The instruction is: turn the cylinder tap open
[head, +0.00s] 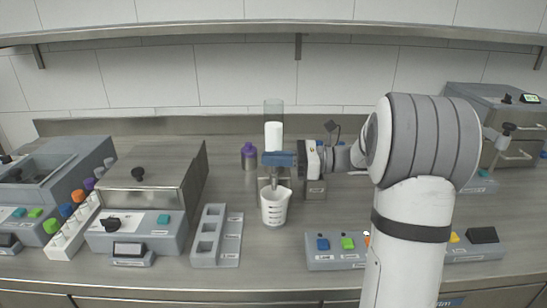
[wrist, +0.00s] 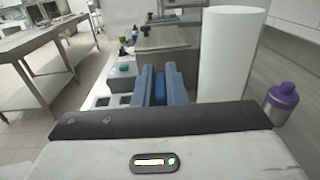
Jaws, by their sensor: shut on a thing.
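The clear cylinder with white contents (head: 273,137) stands upright at the middle of the counter. It shows as a large white cylinder (wrist: 230,55) in the wrist view. My gripper (head: 277,159) reaches in from the right, at the lower front of the cylinder, with its blue fingers level. In the wrist view my gripper (wrist: 161,84) is shut on a small blue part between its fingers, at the tap's place; the tap's shape and angle are mostly hidden. A white measuring cup (head: 275,209) stands upright on the counter below my fingers.
A purple-capped bottle (head: 249,156) stands just left of the cylinder. A grey rack (head: 207,240) with square slots is left of the cup. A grey button panel (head: 335,261) is in front on the right. A lidded metal box (head: 150,180) stands further left.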

